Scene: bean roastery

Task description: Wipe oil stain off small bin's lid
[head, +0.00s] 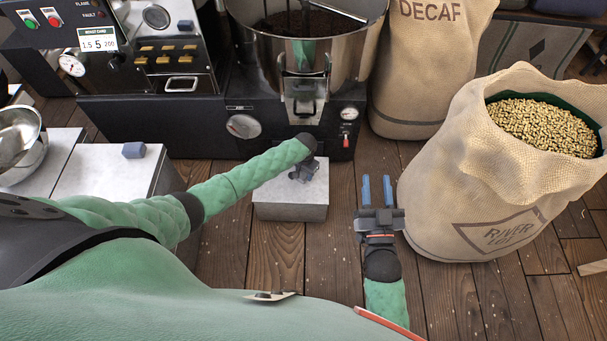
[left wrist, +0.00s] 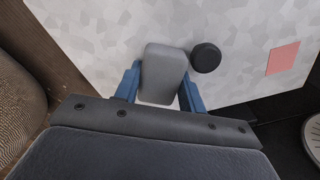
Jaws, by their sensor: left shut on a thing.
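My left gripper (head: 306,170) is over the pale grey top of a low box-shaped bin (head: 290,212) on the floor. In the left wrist view its blue fingers (left wrist: 160,88) are shut on a grey rounded block (left wrist: 165,70). The block is over the mottled light grey lid (left wrist: 110,50); I cannot tell whether it touches it. A round black knob (left wrist: 205,57) is just right of the block, and a flat pink square (left wrist: 283,58) is farther right. I see no clear oil stain; the block and gripper hide part of the lid. My right gripper (head: 376,190) is open and empty over the floor.
A roaster with a steel drum (head: 300,60) stands behind the bin. A burlap sack of beans (head: 450,170) is at the right, with a DECAF sack (head: 425,70) behind. A white-topped box (head: 100,170) at the left holds a small blue-grey block (head: 134,150). Wooden floor is clear between.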

